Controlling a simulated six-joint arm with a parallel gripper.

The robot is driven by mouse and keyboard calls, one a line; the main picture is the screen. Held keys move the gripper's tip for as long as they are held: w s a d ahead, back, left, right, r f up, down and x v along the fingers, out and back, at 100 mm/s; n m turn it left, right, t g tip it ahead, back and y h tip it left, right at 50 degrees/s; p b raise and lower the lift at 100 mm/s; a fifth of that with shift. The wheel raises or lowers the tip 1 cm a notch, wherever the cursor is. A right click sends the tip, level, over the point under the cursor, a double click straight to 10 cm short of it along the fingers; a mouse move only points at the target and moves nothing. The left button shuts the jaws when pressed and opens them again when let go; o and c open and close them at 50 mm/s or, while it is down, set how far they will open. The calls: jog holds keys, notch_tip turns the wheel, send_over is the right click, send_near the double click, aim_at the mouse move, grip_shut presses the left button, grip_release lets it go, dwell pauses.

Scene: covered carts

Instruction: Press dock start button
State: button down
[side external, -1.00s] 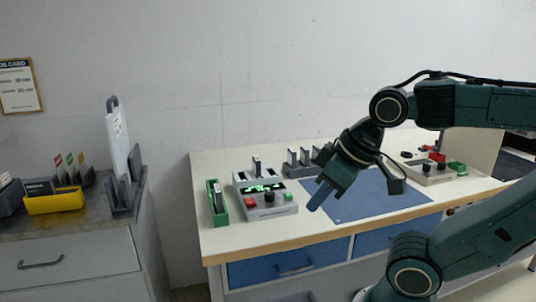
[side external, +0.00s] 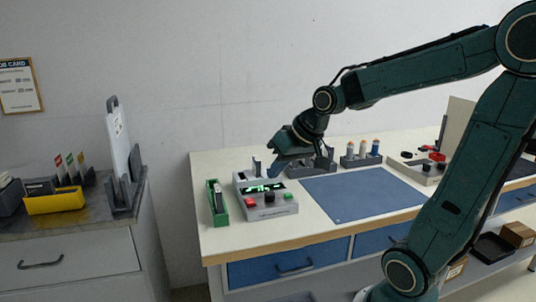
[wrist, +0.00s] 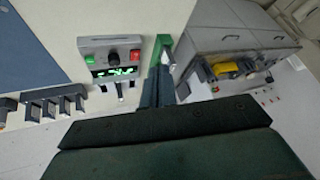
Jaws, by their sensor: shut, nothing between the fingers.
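The dock (side external: 268,211) is a grey box with a lit green display (side external: 262,187), a red button (side external: 250,203), a black knob (side external: 270,197) and a green button (side external: 288,197). My gripper (side external: 273,174) is shut and empty, above the back part of the dock in the side view. Its fingertips (wrist: 158,70) show beside the dock in the wrist view, apart from the buttons.
A green holder (side external: 212,212) stands just left of the dock. A blue mat (side external: 362,195) lies to the right. Racks with upright pieces (side external: 361,161) stand behind it. A separate cabinet (side external: 75,262) stands at left.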

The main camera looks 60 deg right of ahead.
jog(key=w+d+f+m+t, duration=0.1)
jog(key=w+d+m, duration=0.1)
jog(key=d, duration=0.3)
jog(key=w+d+f+m, duration=0.1)
jog(key=w+d+f, duration=0.1)
jog(key=d, duration=0.2)
jog(key=m+t+h, duration=0.1)
jog(key=m, duration=0.2)
send_over(291, 195)
notch_tip(291, 195, down, 3)
jog(key=shift+r, duration=0.2)
jog(key=shift+f, duration=0.15)
jog(key=shift+f, duration=4.25)
jog(key=shift+f, duration=0.85)
jog(key=shift+r, duration=0.8)
jog(key=shift+r, duration=0.15)
